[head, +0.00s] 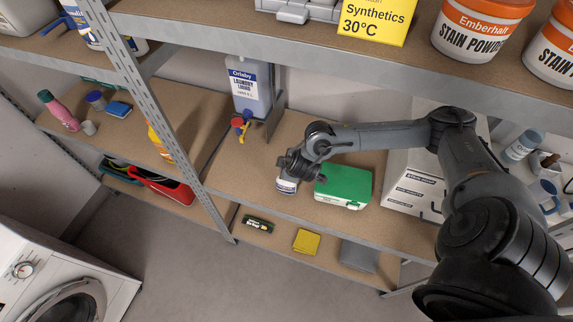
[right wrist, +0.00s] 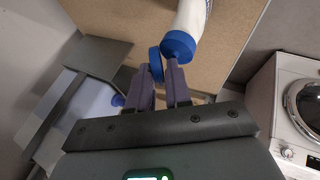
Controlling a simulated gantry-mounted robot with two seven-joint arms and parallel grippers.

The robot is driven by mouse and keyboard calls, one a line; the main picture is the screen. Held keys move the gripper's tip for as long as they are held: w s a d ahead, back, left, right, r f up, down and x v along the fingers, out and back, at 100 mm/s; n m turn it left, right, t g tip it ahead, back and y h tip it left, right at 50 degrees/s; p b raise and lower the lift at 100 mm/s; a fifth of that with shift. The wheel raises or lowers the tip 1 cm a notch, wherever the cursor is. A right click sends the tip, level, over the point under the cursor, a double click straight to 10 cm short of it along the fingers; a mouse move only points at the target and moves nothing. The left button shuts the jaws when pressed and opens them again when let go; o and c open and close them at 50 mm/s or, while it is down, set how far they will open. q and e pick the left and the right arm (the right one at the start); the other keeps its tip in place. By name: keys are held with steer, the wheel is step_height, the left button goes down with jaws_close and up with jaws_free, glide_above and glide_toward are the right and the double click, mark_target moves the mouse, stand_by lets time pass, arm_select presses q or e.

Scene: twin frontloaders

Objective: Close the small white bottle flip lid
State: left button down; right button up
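The small white bottle (head: 287,185) stands on the middle shelf, left of the green box, partly hidden by my right gripper (head: 290,163). In the right wrist view the white bottle (right wrist: 192,16) has a blue cap (right wrist: 178,46), and the blue flip lid (right wrist: 155,65) stands open beside it. My right gripper (right wrist: 160,78) has its two fingers a little apart, with the lid at the gap between their tips. Whether both fingers touch the lid cannot be told. My left gripper is not in view.
A green box (head: 343,184) stands just right of the bottle, and a white carton (head: 414,190) farther right. A metal shelf post (head: 160,110) stands left; the upper shelf overhangs.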

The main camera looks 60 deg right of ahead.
steer(key=shift+o, duration=1.1)
steer(key=shift+d, duration=0.1)
